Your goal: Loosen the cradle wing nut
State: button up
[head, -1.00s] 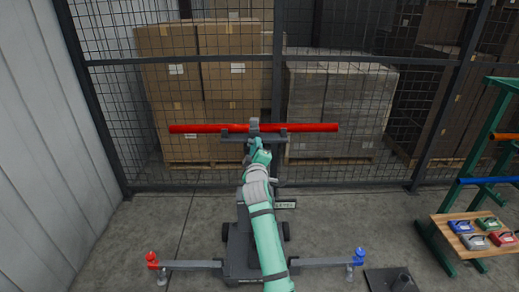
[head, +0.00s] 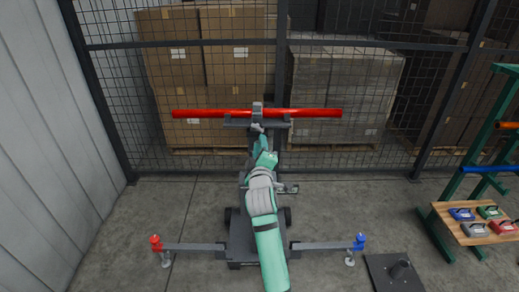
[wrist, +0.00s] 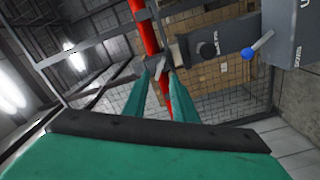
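The red bar (head: 200,113) lies across the grey cradle (head: 238,123) at the top of the dark stand. In the wrist view the bar (wrist: 137,8) runs down behind my fingertips. My gripper (head: 258,138) is at the front of the cradle, just below the bar. In the wrist view the two green fingers of my gripper (wrist: 160,72) stand apart, with a gap between them. A small light grey piece (wrist: 181,90), which looks like the wing nut, shows by the right fingertip. I cannot tell whether the finger touches it.
The stand has outrigger legs with a red knob (head: 155,241) and a blue knob (head: 360,240). A wire mesh fence (head: 205,150) with boxes behind is close past the bar. A green rack (head: 445,210) with a wooden shelf of coloured items is at right. A black floor plate (head: 395,275) lies nearby.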

jog(key=shift+s, duration=0.85)
jog(key=shift+f, duration=0.1)
